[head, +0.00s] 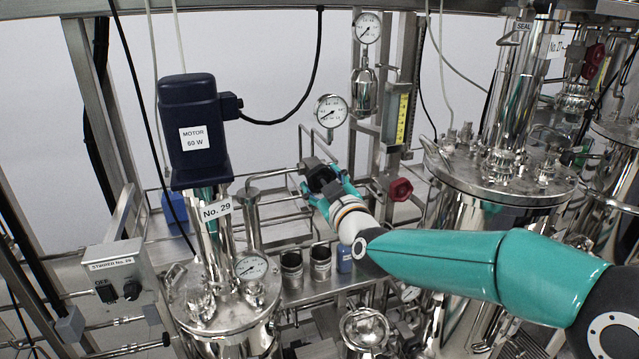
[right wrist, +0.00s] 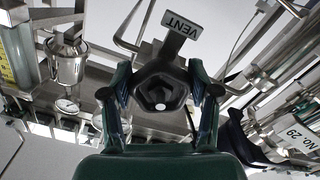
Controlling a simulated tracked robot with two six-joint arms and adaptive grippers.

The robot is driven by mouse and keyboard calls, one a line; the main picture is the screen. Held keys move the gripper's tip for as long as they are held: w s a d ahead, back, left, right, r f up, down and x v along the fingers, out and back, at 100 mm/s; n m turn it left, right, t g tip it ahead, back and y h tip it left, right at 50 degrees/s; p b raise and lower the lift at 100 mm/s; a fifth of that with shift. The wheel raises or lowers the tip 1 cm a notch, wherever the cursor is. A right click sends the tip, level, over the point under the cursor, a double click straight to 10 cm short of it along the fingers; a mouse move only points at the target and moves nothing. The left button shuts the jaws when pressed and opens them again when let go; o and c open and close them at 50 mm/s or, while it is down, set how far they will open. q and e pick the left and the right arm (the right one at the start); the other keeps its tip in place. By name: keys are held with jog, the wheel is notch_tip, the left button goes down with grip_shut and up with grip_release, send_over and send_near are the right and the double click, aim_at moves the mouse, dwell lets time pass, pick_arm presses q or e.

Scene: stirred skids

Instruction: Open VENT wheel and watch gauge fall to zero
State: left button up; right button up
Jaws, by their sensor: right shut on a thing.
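The dark VENT wheel (right wrist: 160,88) is between the two fingers of my right gripper (right wrist: 160,105) in the right wrist view, with the fingers closed on its sides. My left gripper is out of view.
A red handwheel (head: 400,189) is close to the right of my gripper. The blue motor (head: 193,130) and vessel No. 29 (head: 225,312) stand left, a large steel vessel (head: 500,180) right. Metal cups (head: 291,268) sit on a shelf below.

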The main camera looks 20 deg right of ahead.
jog(key=o, duration=1.1)
jog(key=shift+a+f, duration=0.15)
jog(key=shift+f, duration=0.1)
jog(key=shift+o, duration=0.3)
jog(key=shift+r, duration=0.1)
jog(key=s, duration=1.2)
jog(key=shift+d, duration=0.3)
jog(key=shift+d, duration=0.1)
